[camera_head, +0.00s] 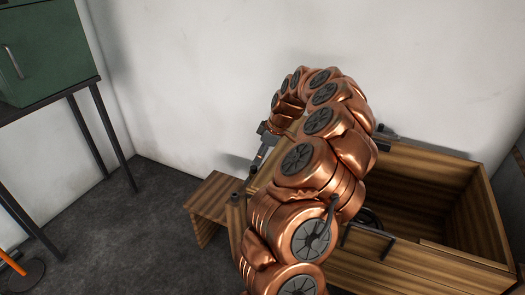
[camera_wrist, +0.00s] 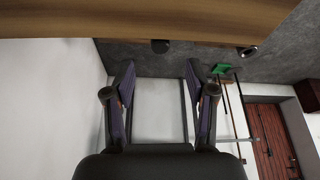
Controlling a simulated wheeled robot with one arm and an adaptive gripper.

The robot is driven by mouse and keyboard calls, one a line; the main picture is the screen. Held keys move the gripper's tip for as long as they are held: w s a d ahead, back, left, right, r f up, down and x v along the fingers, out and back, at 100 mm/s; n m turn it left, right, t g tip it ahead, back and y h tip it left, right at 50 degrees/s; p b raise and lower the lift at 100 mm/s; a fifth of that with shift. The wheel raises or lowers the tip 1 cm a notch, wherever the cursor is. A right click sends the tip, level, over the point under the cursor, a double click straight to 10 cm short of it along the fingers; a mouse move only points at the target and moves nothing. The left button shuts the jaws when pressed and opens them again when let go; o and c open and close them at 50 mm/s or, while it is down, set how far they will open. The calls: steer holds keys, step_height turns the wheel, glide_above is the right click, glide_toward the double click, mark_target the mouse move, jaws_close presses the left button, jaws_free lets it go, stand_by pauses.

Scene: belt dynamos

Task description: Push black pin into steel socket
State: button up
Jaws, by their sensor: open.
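My gripper (camera_wrist: 160,88) is open in the wrist view, with its two dark fingers apart and nothing between them. In the head view my gripper (camera_head: 264,143) is small and partly hidden by my copper arm, above the left end of the wooden bench. A short black cylinder (camera_wrist: 160,46), which looks like the black pin, sticks out past the wooden edge in the wrist view, ahead of the fingers and apart from them. A dark cylinder with a shiny end (camera_wrist: 248,51) sits to its right along the same edge; it may be the steel socket, but I cannot be sure.
The wooden bench with an open box (camera_head: 430,185) lies right of and behind my arm. A lower wooden step (camera_head: 212,193) stands at its left end. A green cabinet (camera_head: 45,50) on a black-legged table is at the left. The grey floor between is mostly clear.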

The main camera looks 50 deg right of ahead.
mark_target(253, 167)
steer(key=p+x, duration=0.1)
steer(key=x, duration=0.5)
steer(key=shift+w+f, duration=0.1)
jaws_close()
stand_by(0.4)
steer(key=shift+r+b, duration=0.4)
steer(key=shift+r, duration=1.85)
steer(key=shift+r, duration=0.15)
